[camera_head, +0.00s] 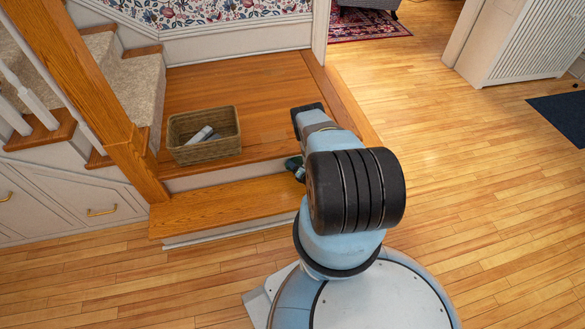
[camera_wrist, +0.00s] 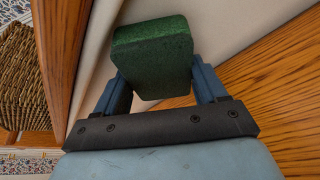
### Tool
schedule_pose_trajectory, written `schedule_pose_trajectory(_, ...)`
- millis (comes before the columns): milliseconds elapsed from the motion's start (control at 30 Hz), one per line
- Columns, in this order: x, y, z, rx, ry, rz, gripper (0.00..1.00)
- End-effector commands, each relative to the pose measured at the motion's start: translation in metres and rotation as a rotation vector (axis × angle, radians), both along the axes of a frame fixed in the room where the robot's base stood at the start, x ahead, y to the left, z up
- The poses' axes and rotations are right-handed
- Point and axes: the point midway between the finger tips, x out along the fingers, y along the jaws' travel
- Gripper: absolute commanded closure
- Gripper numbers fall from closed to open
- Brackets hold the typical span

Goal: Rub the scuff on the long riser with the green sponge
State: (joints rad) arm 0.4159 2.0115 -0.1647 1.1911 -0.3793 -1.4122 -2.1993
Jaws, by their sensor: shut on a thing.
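My gripper (camera_wrist: 158,82) is shut on the green sponge (camera_wrist: 153,48), with one blue finger on each side of it. In the head view, my gripper (camera_head: 296,165) is low by the right part of the steps, mostly hidden behind my arm. The pale riser (camera_head: 225,177) runs between the lower wooden step (camera_head: 220,207) and the landing above. In the wrist view, a cream face (camera_wrist: 225,22) lies behind the sponge, between wooden edges. I cannot tell whether the sponge touches it. I see no scuff; the sponge or my arm may hide it.
A wicker basket (camera_head: 204,150) with a pale object in it stands on the landing (camera_head: 250,90). A wooden newel post (camera_head: 95,85) and carpeted stairs (camera_head: 135,85) are at the left. The wooden floor (camera_head: 460,150) is clear at the right, up to a dark mat (camera_head: 562,115).

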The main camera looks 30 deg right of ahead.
Motion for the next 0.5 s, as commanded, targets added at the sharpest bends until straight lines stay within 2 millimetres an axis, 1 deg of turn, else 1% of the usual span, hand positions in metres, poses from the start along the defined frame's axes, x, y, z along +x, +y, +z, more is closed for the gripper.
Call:
schedule_pose_trajectory(267,-0.003,-0.009,0.000,-0.001,0.000,0.000,0.53)
schedule_pose_trajectory(500,-0.005,-0.025,0.000,-0.002,-0.001,0.000,0.53)
